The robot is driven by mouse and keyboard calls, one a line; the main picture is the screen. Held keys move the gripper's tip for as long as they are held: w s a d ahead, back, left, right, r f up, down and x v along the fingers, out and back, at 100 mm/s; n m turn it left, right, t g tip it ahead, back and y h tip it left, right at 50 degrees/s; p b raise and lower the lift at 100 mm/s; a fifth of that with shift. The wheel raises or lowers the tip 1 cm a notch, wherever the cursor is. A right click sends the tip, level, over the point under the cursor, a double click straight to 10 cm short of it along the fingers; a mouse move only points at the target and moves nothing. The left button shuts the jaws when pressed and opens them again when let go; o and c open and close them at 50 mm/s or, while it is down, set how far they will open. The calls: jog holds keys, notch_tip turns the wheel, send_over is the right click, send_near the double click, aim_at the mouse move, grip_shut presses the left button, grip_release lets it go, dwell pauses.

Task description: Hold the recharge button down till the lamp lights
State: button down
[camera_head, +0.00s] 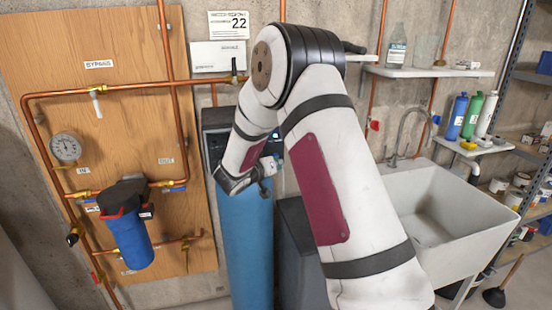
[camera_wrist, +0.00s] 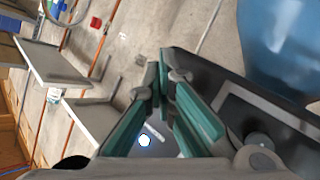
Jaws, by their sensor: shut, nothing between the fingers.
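The dark control head (camera_head: 214,122) sits on top of the tall blue tank (camera_head: 246,250) and is partly covered by my arm. My gripper (camera_head: 274,160) is close to the control head at its right side. In the wrist view my gripper (camera_wrist: 162,72) has its teal fingers together and empty. The black control housing (camera_wrist: 205,68) is beside and beyond them. A small bright white round spot with a bluish rim (camera_wrist: 144,140) shows between the finger linkages; I cannot tell whether it is the lamp or the button. Contact at the fingertips cannot be made out.
A wooden panel (camera_head: 110,55) with copper pipes, a gauge (camera_head: 66,148) and a blue filter housing (camera_head: 130,235) stands left. A dark bin (camera_head: 295,230) is right of the tank, then a white sink (camera_head: 440,215). A shelf (camera_head: 430,72) holds bottles above.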

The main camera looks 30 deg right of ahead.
jog(key=shift+s, duration=0.1)
dwell(0.7)
jog(key=shift+s+a+p, duration=0.25)
jog(key=shift+s+p, duration=0.2)
jog(key=shift+s, duration=0.25)
jog(key=shift+s+a+p, duration=0.25)
jog(key=shift+s+p, duration=0.2)
jog(key=shift+s, duration=0.35)
jog(key=shift+s+a+p, duration=0.2)
jog(key=shift+s+p, duration=0.3)
jog(key=shift+s, duration=0.35)
jog(key=shift+s+a+p, duration=0.25)
jog(key=shift+s+p, duration=0.2)
jog(key=shift+s, duration=0.35)
